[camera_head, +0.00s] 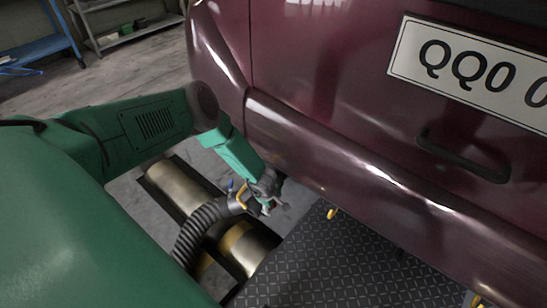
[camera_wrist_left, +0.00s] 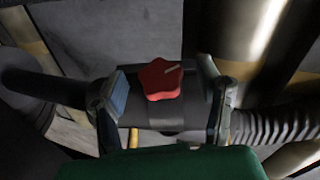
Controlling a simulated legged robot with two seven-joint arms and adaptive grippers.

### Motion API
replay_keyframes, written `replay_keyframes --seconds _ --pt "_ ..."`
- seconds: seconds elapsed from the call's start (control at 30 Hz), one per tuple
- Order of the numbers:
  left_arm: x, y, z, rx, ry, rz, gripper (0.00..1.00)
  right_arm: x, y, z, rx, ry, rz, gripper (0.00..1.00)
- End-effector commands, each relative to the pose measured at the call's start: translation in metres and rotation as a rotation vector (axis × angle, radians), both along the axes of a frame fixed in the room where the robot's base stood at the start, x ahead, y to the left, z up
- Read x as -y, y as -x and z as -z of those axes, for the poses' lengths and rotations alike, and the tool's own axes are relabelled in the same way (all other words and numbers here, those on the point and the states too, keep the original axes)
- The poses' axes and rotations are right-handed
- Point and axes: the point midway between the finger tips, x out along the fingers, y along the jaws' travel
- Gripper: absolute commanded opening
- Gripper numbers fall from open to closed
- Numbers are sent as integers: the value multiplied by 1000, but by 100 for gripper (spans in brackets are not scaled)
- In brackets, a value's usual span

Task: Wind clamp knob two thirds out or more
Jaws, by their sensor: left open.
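A red star-shaped clamp knob (camera_wrist_left: 161,80) with a pale line on its face shows in the left wrist view. It sits on a black band around a dark pipe joint (camera_wrist_left: 178,118). My left gripper (camera_wrist_left: 162,68) is open, with one finger on each side of the knob and a gap to it on both sides. In the head view my left gripper (camera_head: 267,203) is low beside the car's bumper, at the end of a ribbed hose (camera_head: 198,225). The knob cannot be made out there. My right gripper is not in view.
A maroon car (camera_head: 340,165) with a plate (camera_head: 470,68) fills the right. Brass-coloured rollers (camera_head: 174,187) lie in the floor under my left arm. A dark tread plate (camera_head: 325,270) is in front. A blue bench (camera_head: 38,48) and grey shelf (camera_head: 140,32) stand at the back left.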

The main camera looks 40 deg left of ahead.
Motion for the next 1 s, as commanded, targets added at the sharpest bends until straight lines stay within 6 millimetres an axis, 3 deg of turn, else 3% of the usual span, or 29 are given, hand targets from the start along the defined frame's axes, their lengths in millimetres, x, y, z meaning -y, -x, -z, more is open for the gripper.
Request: replay_keyframes --seconds 0.1,0.43,0.47,0.6,0.8,1.0 --pt "1 -3 10 0 -1 2 60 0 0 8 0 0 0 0" --pt "0 -4 11 0 0 0 60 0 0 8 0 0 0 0" --pt "0 -4 11 0 0 0 56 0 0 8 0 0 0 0" --pt "0 -4 11 0 0 0 8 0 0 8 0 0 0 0" --pt "0 -3 11 4 -1 0 8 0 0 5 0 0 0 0" --pt "0 -3 8 45 -1 -19 8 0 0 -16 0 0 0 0"
